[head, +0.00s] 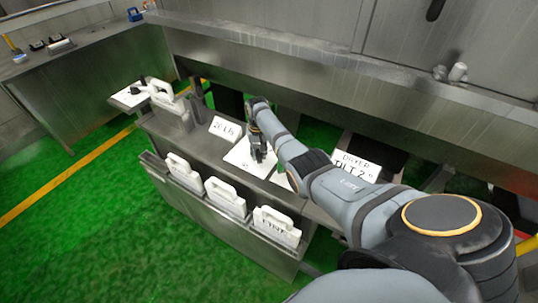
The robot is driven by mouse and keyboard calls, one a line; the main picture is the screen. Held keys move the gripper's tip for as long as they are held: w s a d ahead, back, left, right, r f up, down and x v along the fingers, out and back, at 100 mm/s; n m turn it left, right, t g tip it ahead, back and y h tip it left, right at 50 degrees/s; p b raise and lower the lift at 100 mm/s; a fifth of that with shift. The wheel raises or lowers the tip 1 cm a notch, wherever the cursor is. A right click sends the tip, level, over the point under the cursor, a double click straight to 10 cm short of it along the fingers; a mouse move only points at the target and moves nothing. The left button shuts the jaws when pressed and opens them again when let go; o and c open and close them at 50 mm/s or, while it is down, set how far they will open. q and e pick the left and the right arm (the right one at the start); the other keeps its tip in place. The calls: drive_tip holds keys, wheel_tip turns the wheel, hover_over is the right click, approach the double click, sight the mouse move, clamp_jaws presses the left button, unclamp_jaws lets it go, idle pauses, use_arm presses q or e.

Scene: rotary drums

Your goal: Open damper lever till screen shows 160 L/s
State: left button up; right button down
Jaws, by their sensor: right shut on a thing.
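My right gripper (260,152) reaches down from the right over a white plate (240,162) on the steel bench. It is shut on the damper lever, which the fingers and arm mostly hide, so its angle is hard to tell. A small white screen (225,129) stands just behind and left of the plate. Its text is small and seems to read about 20 L/s. My left gripper is not in view.
A second white screen reading "DRYER TILT 2" (357,166) stands right of my forearm. Several white handled panels (225,198) sit in a rack along the bench front. A white handled container (170,105) and another white plate (128,97) are at the left end.

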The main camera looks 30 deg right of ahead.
drive_tip(key=shift+w+a+m, duration=0.25)
drive_tip(key=shift+a+m, duration=0.2)
drive_tip(key=shift+m, duration=0.15)
drive_tip(key=shift+w+a+m, duration=0.2)
drive_tip(key=shift+a+m, duration=0.25)
drive_tip(key=shift+m, duration=0.15)
drive_tip(key=shift+w+a+m, duration=0.15)
drive_tip(key=shift+a+m, duration=0.05)
drive_tip(key=shift+m, duration=0.2)
drive_tip(key=shift+w+m, duration=0.1)
drive_tip(key=shift+m, duration=0.2)
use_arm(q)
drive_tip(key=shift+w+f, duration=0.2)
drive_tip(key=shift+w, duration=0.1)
use_arm(e)
drive_tip(key=c, duration=1.1)
unclamp_jaws()
wheel_tip(320, 180, up, 12)
